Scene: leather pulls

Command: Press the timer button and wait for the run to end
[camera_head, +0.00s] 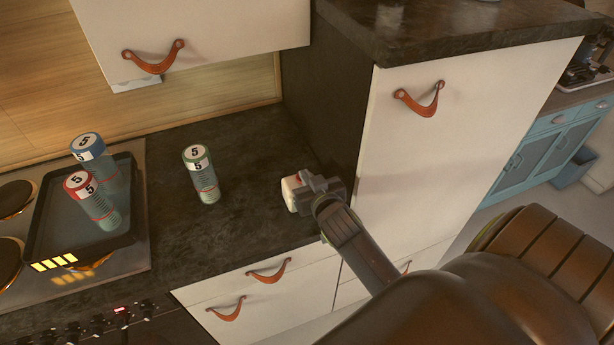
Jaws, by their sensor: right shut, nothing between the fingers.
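A small white block with a reddish spot (289,193), which looks like the timer, sits on the dark counter near its right end. My right gripper (303,190) is shut and empty, with its tip right at this block and covering its right part. I cannot tell whether the tip touches it or presses a button. My left gripper is not in view.
A dark tray (50,222) with lit yellow bars lies on the hob at left. A blue-topped cylinder (88,148) and a red-topped cylinder (80,184) stand in it. A green-topped cylinder (198,156) stands on the counter (190,240). A tall white cabinet (430,160) rises at right.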

